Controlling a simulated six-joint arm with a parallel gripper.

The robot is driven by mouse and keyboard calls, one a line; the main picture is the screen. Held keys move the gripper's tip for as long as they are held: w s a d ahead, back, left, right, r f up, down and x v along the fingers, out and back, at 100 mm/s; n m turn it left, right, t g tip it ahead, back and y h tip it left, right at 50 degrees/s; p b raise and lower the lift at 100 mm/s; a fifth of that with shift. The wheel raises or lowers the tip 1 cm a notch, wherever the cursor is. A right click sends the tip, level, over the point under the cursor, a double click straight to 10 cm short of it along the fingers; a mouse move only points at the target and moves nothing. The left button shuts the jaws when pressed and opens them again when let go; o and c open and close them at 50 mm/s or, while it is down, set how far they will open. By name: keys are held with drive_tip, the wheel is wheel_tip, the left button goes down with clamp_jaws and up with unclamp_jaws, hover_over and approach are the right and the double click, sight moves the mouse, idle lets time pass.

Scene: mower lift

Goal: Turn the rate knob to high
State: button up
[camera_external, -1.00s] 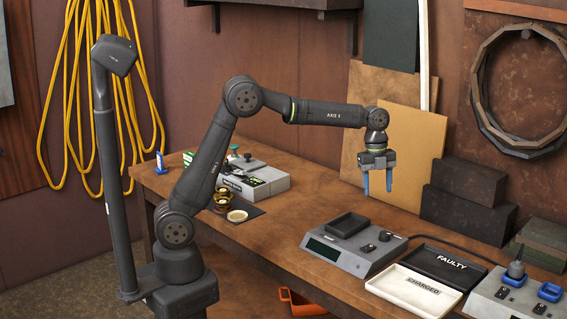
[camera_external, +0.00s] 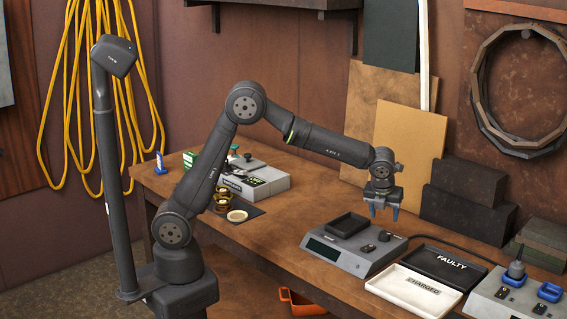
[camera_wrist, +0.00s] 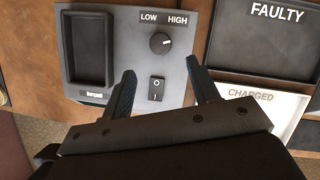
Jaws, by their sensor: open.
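The rate knob (camera_wrist: 160,43) is a round dark dial on a grey charger unit (camera_wrist: 118,18), below the printed words LOW and HIGH. Its pale pointer mark seems to be on the right side, toward HIGH, but it is small. The knob also shows in the external view (camera_external: 384,236). A black rocker switch (camera_wrist: 156,90) sits below it in the wrist view. My gripper (camera_wrist: 162,75) is open and empty, pointing down over the unit, its fingers spread to either side of the switch and knob area. In the external view my gripper (camera_external: 383,214) is above the knob, apart from it.
The unit has an empty dark cradle (camera_wrist: 89,48) left of the knob. A black FAULTY tray (camera_external: 450,263) and a white CHARGED tray (camera_external: 412,291) lie to its right. A second device with blue parts (camera_external: 513,293) stands farther right. Dark boxes (camera_external: 468,200) stand behind.

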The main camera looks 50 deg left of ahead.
sight(384, 233)
drive_tip(key=x, duration=0.8)
drive_tip(key=shift+f, duration=0.4)
